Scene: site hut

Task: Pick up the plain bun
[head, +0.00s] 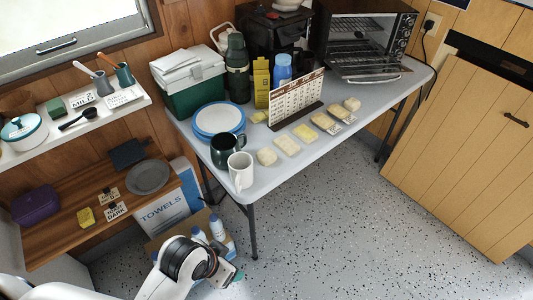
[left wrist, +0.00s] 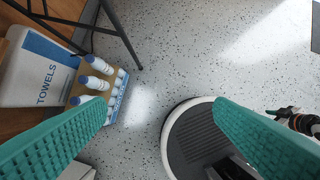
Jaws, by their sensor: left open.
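Several small pale buns or packets lie in a slanting row along the front of the grey table in the head view. The nearest is a rounded pale bun (head: 266,156); behind it come a flat pale piece (head: 287,145), another (head: 305,132) and a yellowish one (head: 323,121). Which is the plain bun I cannot tell for sure. My left gripper (head: 236,278) is low in front of the table, well below and apart from the row. In the left wrist view its teal fingers (left wrist: 160,135) are wide apart with nothing between them, over the floor and my base.
A white mug (head: 241,172) and dark green mug (head: 226,151) stand at the table's near corner. Blue-rimmed plates (head: 218,120), a sign board (head: 296,99) and a toaster oven (head: 364,40) stand behind. A bottle carton (left wrist: 117,92) sits on the floor. A dark arm part (left wrist: 292,118), probably my right arm's, shows.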

